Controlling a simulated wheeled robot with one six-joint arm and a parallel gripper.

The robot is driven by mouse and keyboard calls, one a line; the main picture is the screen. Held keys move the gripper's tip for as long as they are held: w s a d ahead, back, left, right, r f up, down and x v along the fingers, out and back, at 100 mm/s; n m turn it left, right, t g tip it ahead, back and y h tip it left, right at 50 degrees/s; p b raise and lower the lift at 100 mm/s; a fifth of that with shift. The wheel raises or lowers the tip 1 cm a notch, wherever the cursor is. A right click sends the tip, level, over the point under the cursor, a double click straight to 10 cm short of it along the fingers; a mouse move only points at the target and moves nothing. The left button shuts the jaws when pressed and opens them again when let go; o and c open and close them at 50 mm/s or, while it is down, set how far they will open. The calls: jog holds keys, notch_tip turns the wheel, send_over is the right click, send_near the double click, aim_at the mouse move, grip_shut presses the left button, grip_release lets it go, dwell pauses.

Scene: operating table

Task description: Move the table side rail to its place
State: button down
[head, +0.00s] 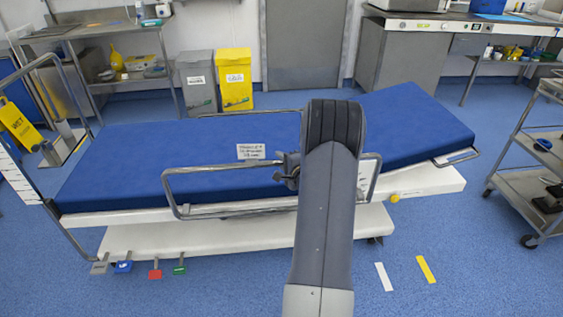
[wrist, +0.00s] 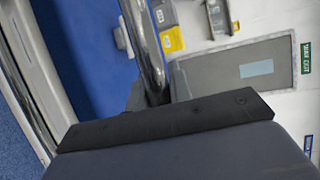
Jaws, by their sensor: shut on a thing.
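The side rail (head: 225,167) is a bent metal tube frame along the near long side of the operating table (head: 110,165), raised beside the blue mattress. Its right part is hidden behind my arm, and its right end shows just past it. My gripper (head: 289,172) is shut on the side rail near its upper bar. In the wrist view, the shiny tube of the side rail (wrist: 143,40) runs down to my gripper (wrist: 150,98); the dark wrist housing hides the contact itself.
Coloured foot pedals (head: 154,273) sit below the table's near left side. A steel trolley (head: 530,165) stands at the right. A yellow bin (head: 234,79) and a grey bin stand behind. The floor in front is clear, with yellow and white floor strips.

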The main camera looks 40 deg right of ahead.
jog(key=shift+d+r+p, duration=0.1)
jog(key=shift+r+p, duration=0.9)
jog(key=shift+r, duration=0.85)
jog(key=shift+w, duration=0.1)
jog(key=c, duration=1.3)
grip_release()
jog(key=shift+c, duration=0.2)
jog(key=shift+o, duration=0.2)
jog(key=v, duration=1.1)
jog(key=shift+p, duration=0.3)
jog(key=shift+w, duration=0.1)
